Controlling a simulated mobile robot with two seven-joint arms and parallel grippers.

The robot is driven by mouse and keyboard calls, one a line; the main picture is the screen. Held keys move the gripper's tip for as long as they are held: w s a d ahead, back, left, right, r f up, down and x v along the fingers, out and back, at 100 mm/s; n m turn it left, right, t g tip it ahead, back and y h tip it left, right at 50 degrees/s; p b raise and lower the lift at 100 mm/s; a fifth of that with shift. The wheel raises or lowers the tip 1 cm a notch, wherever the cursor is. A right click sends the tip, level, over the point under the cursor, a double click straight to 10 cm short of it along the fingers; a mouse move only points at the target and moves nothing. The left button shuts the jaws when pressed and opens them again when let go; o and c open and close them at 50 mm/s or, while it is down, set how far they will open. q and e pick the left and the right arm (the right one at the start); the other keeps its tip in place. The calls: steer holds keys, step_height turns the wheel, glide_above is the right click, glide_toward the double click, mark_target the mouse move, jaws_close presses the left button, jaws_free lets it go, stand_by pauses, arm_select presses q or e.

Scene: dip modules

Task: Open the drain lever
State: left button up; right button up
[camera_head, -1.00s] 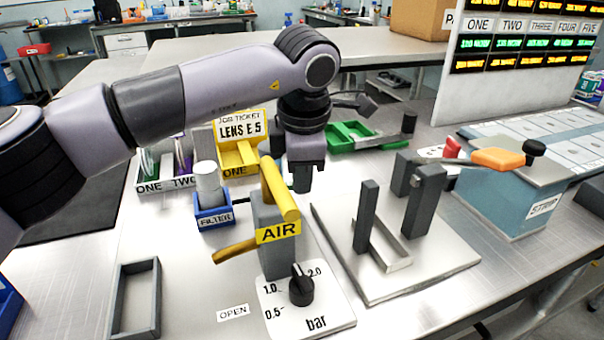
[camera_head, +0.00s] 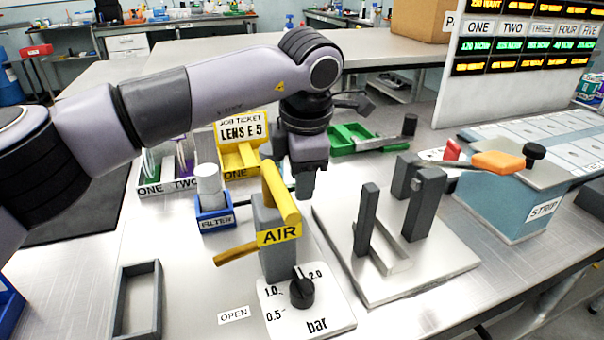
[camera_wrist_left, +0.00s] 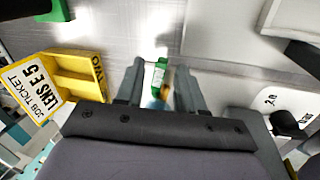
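A grey post with a yellow AIR label (camera_head: 279,233) stands on the bench. It has a thick yellow bar (camera_head: 280,193) at its top and a thinner yellow lever (camera_head: 236,253) low on its left side. An OPEN label (camera_head: 233,315) lies in front of this lever. No part is marked as drain, so I cannot tell which lever that is. My left gripper (camera_head: 308,188) points down behind the post, apart from the yellow bar. In the left wrist view its fingers (camera_wrist_left: 159,88) are apart, with a small green and yellow-orange piece (camera_wrist_left: 160,75) showing between them. My right gripper is out of view.
A pressure dial (camera_head: 301,292) sits in front of the post. A blue FILTER holder (camera_head: 216,222) and a yellow job ticket tray (camera_head: 238,173) stand left of the gripper. A metal plate with dark uprights (camera_head: 368,222) is to the right, with a STRIP box (camera_head: 515,207) beyond.

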arm_select(q)
steer(key=v, duration=0.7)
stand_by(0.4)
